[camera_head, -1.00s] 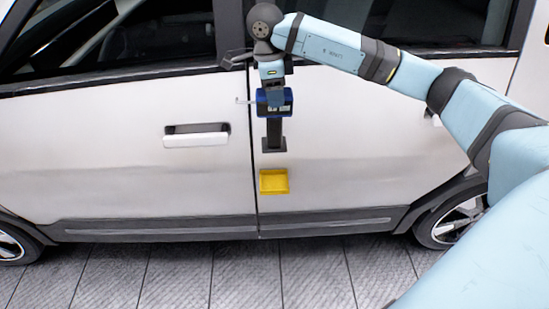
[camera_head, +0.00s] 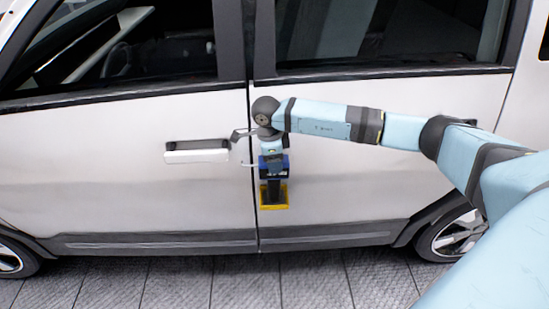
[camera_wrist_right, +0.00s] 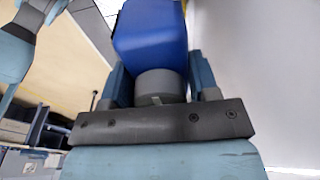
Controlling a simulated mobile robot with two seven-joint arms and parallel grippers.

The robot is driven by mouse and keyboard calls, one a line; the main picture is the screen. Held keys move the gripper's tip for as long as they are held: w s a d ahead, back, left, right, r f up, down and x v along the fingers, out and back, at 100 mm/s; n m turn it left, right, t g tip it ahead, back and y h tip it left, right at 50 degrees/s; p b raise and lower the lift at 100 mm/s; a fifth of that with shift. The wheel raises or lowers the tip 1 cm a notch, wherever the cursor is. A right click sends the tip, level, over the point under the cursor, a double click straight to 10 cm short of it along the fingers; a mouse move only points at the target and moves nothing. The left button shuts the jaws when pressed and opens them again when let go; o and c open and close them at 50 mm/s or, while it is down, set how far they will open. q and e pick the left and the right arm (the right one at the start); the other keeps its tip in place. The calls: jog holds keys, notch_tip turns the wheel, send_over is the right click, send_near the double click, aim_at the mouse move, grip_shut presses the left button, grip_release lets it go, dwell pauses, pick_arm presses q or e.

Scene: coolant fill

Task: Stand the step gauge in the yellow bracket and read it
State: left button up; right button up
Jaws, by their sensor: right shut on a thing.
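The step gauge has a blue head (camera_head: 273,168) and a dark stem and foot (camera_head: 273,190). My right gripper (camera_head: 272,157) comes from above and is shut on the gauge at its top. The gauge hangs upright in front of the car door seam. Its foot overlaps the yellow bracket (camera_head: 273,207) on the door's lower part; I cannot tell whether it is seated or touching. In the right wrist view the blue head (camera_wrist_right: 150,38) and a grey round part (camera_wrist_right: 160,87) sit between the fingers of my gripper (camera_wrist_right: 160,83). The display cannot be read. My left gripper is not in view.
The white car side (camera_head: 140,200) fills the background, with a door handle (camera_head: 197,151) left of the gripper. A wheel (camera_head: 460,235) is at the right. Grey paving (camera_head: 200,285) in front is clear. Shelving (camera_wrist_right: 22,140) shows in the right wrist view.

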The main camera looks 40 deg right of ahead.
jog(key=o, duration=1.4)
jog(key=shift+o, duration=0.2)
